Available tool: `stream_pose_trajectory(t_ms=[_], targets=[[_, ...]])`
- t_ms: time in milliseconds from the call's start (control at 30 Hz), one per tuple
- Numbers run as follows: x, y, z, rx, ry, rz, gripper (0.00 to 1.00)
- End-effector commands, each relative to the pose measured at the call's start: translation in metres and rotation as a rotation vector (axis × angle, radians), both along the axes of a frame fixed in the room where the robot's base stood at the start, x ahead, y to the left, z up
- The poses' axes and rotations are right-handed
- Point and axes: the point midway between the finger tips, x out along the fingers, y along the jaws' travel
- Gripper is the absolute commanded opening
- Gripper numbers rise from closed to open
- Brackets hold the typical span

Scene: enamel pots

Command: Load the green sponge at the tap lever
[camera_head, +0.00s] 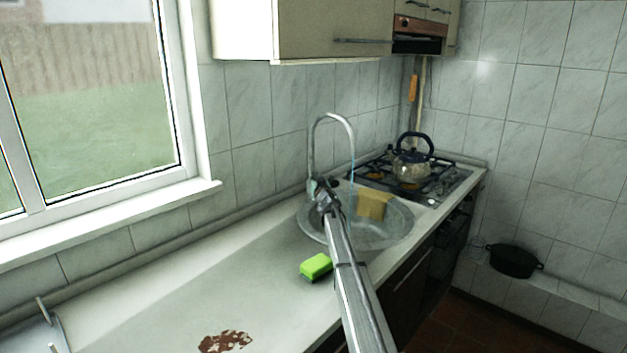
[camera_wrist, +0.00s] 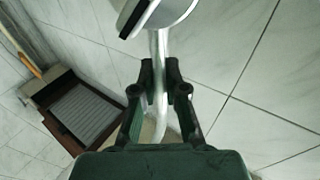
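The bright green sponge (camera_head: 316,267) lies on the counter in front of the sink, left of my arm. The curved metal tap (camera_head: 331,117) rises behind the sink, with a thin stream of water under its spout. My gripper (camera_head: 323,184) is at the tap's base, well apart from the sponge. In the wrist view my two dark fingers (camera_wrist: 158,73) stand a narrow gap apart, with a shiny metal pipe (camera_wrist: 158,100) showing between them. Whether they touch or grip it is unclear. The tap lever is not clearly made out. The sponge is not in the wrist view.
A tan block-like thing (camera_head: 373,203) is in the round sink (camera_head: 402,237). A kettle (camera_head: 411,163) stands on the stove at the back right. The counter left of the sponge is mostly clear, with a brown patch (camera_head: 225,341) in front. A window is at left.

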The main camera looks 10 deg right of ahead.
Motion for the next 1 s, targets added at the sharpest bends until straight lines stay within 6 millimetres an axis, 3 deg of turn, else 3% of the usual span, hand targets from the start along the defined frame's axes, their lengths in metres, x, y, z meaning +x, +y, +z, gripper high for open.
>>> stream_pose_trajectory(t_ms=[367, 567, 1000], targets=[[-0.001, 0.000, 0.000, 0.000, 0.001, -0.001, 0.36], [-0.012, 0.000, -0.002, 0.000, 0.001, -0.001, 0.36], [-0.088, -0.004, -0.010, 0.000, 0.001, -0.002, 0.36]])
